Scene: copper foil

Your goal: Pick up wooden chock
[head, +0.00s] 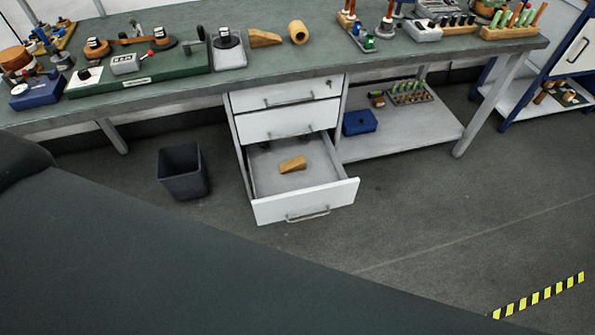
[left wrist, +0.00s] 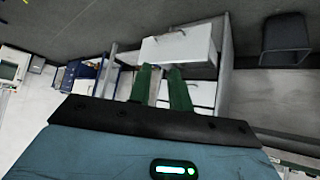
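A wooden chock (head: 292,164), a small tan wedge, lies inside the open bottom drawer (head: 305,201) of the white drawer unit in the head view. No chock can be made out in that view. My right gripper is in neither view.
A dark bin (head: 183,170) stands on the floor left of the drawer; it also shows in the left wrist view (left wrist: 285,40). A lower shelf (head: 410,130) with a blue box (head: 360,122) is to the right.

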